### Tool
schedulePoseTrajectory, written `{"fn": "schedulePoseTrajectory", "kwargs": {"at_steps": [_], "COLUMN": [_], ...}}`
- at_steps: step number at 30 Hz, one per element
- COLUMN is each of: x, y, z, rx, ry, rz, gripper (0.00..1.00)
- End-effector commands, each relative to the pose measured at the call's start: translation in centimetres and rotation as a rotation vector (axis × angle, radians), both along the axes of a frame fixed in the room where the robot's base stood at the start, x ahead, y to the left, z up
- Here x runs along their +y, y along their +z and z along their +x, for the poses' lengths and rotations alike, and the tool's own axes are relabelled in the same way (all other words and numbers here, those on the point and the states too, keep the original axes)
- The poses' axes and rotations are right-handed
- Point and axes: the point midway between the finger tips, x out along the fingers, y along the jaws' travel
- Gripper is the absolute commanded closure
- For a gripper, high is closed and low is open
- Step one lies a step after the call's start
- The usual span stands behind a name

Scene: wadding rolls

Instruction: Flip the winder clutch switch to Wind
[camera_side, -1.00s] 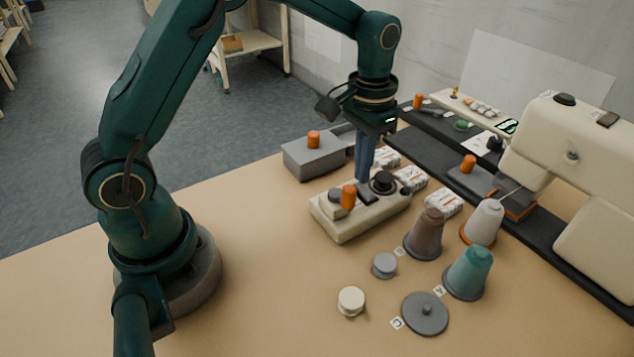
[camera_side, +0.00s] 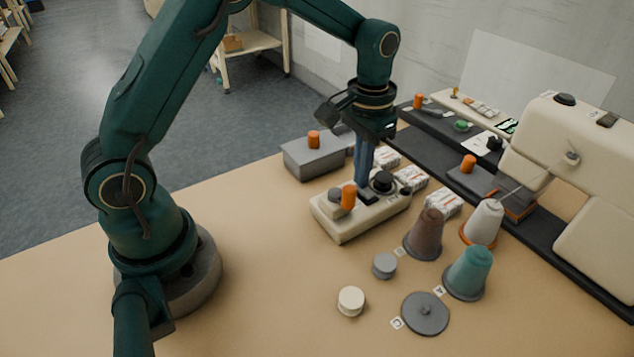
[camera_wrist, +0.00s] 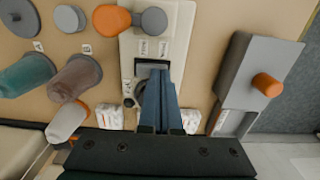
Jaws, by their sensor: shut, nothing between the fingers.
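The cream winder unit (camera_side: 345,226) stands on the table, carrying a dark rectangular clutch switch (camera_wrist: 140,67) near its middle. Two small labels sit beside the switch in the wrist view; I cannot read them. My gripper (camera_side: 365,188) points down with its blue fingers shut and empty. In the wrist view, the fingertips (camera_wrist: 154,72) are over the switch and hide part of it. Whether they touch it, and which way the switch is tilted, I cannot tell. An orange post (camera_side: 348,197), a grey cap and a black knob (camera_side: 382,181) are on the same unit, close around the fingers.
A grey box with an orange knob (camera_side: 314,140) stands behind left. White packets (camera_side: 443,203) lie behind the unit. Brown (camera_side: 427,228), white and teal cones stand to the right, with the cream sewing machine (camera_side: 560,130) beyond. The table's front left is clear.

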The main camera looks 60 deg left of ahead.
Motion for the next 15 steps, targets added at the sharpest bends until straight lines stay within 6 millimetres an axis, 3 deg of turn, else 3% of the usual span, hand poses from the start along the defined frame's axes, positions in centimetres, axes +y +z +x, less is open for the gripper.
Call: {"fn": "schedulePoseTrajectory", "kwargs": {"at_steps": [15], "x": [0.0], "y": [4.0], "z": [0.1], "rx": [-0.005], "ry": [0.000], "rz": [0.000], "gripper": [1.00]}}
